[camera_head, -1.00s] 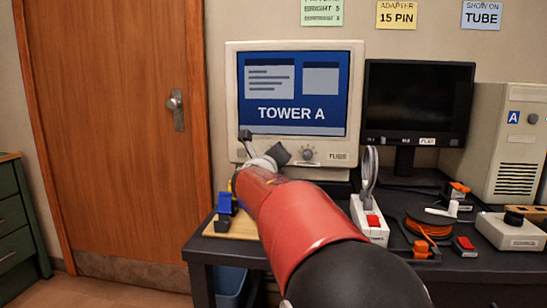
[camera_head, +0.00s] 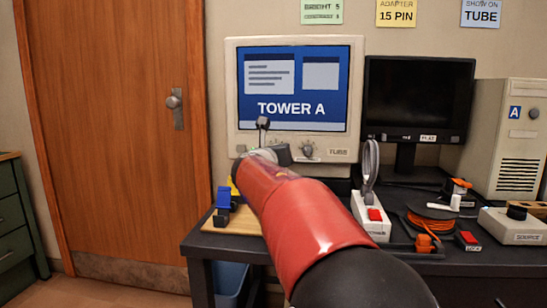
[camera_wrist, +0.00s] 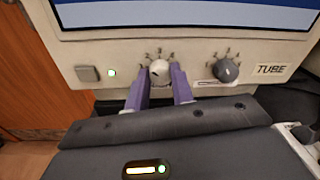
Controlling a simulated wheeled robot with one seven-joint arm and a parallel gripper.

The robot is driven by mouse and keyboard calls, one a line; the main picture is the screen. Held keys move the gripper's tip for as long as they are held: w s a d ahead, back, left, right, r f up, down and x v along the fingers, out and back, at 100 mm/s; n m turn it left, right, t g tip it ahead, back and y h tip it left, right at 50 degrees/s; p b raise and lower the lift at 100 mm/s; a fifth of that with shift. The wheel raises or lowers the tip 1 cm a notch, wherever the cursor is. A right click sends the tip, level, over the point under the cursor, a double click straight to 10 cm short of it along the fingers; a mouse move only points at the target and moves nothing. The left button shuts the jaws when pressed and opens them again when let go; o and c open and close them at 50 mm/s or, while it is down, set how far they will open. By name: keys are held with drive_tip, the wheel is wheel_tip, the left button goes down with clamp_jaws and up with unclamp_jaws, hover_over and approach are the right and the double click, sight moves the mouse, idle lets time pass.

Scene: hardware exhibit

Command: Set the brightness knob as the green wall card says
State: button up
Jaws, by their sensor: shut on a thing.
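The green wall card (camera_head: 321,11) is cut off at the top of the head view; its upper line looks like "BRIGHT 5" and the lower line is blurred. The beige TUBE monitor (camera_head: 340,155) shows "TOWER A" on blue. In the wrist view, my gripper (camera_wrist: 160,84) has its purple fingers on both sides of the left knob (camera_wrist: 160,70) and is shut on it. This knob is pale, with tick marks around it. A darker grey right knob (camera_wrist: 226,70) is free. Knob labels are too small to read. In the head view, my gripper (camera_head: 272,153) hides the left knob.
A square button (camera_wrist: 87,73) and a green light (camera_wrist: 112,72) are left of the held knob. The dark FLAT monitor (camera_head: 417,100), tower A (camera_head: 508,135), a cable reel (camera_head: 430,224) and a switch box (camera_head: 371,217) stand to the right.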

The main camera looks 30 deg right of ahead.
drive_tip(key=shift+s+d+f+m+t+y+b, duration=0.1)
drive_tip(key=shift+m+t+y+b, duration=0.25)
drive_tip(key=shift+m+b, duration=3.95)
drive_tip(key=shift+d+m+t+y+b, duration=0.3)
drive_tip(key=shift+m+b, duration=1.55)
drive_tip(key=shift+m, duration=4.85)
drive_tip(key=shift+a, duration=0.25)
drive_tip(key=o, duration=1)
drive_tip(key=shift+s+a, duration=0.1)
drive_tip(key=v, duration=0.7)
drive_tip(key=shift+s+a+b, duration=0.15)
drive_tip(key=shift+s+b, duration=0.1)
drive_tip(key=shift+b, duration=0.05)
